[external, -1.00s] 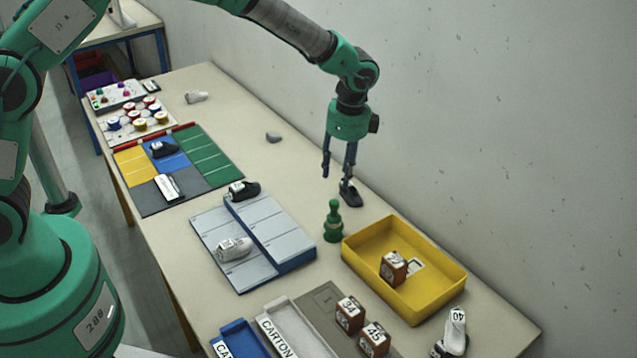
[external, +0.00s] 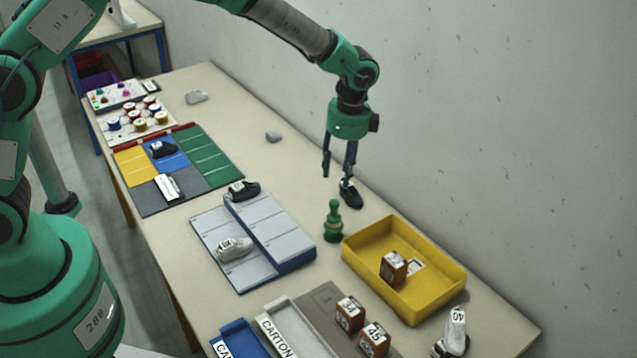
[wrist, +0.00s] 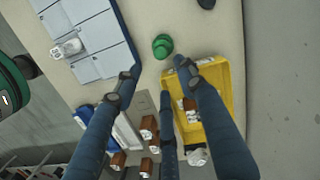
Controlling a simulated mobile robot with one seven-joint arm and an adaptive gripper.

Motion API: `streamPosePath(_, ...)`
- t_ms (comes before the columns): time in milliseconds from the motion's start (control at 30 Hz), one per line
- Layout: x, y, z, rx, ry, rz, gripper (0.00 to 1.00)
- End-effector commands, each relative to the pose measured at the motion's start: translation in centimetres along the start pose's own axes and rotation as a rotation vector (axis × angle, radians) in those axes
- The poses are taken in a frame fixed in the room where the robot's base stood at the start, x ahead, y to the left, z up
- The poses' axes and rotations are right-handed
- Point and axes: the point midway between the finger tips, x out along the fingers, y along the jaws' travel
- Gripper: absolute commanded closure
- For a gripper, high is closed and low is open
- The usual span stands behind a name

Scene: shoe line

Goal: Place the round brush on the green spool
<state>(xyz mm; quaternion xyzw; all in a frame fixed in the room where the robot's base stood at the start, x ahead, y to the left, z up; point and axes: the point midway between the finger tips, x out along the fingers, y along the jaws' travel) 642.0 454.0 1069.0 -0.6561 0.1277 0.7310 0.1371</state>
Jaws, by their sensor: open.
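A green, upright, stepped piece (external: 333,222), narrow at the top and wide at the foot, stands on the table left of the yellow tray. It looks like the green spool, but I cannot tell whether the round brush is part of it. It also shows as a round green shape in the wrist view (wrist: 163,46). No separate round brush can be made out. My gripper (external: 337,177) points down with its fingers apart and empty. It hangs above and behind the green piece. In the wrist view the fingers (wrist: 157,70) frame the space just below the green piece.
A black shoe (external: 350,195) stands close behind the green piece. A yellow tray (external: 436,308) holds a numbered brown block. A grey-blue sectioned rack (external: 262,257) with shoes is to the left. Coloured mats (external: 210,160) and a board of spool-like pieces (external: 118,138) lie farther back.

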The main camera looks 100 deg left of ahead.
Motion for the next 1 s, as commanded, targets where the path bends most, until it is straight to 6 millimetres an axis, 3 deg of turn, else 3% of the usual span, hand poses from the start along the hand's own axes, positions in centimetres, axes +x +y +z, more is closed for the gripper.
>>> streamPosePath(167,-2.2,1.3,-0.6,-0.009,0.012,-0.015,0.6)
streamPosePath(367,-7.3,5.0,-1.7,-0.037,0.043,-0.047,0.6)
streamPosePath(700,-17.1,14.6,-2.4,-0.104,0.125,-0.106,0.6)
streamPosePath(1000,-23.7,23.7,-1.0,-0.162,0.21,-0.139,0.6)
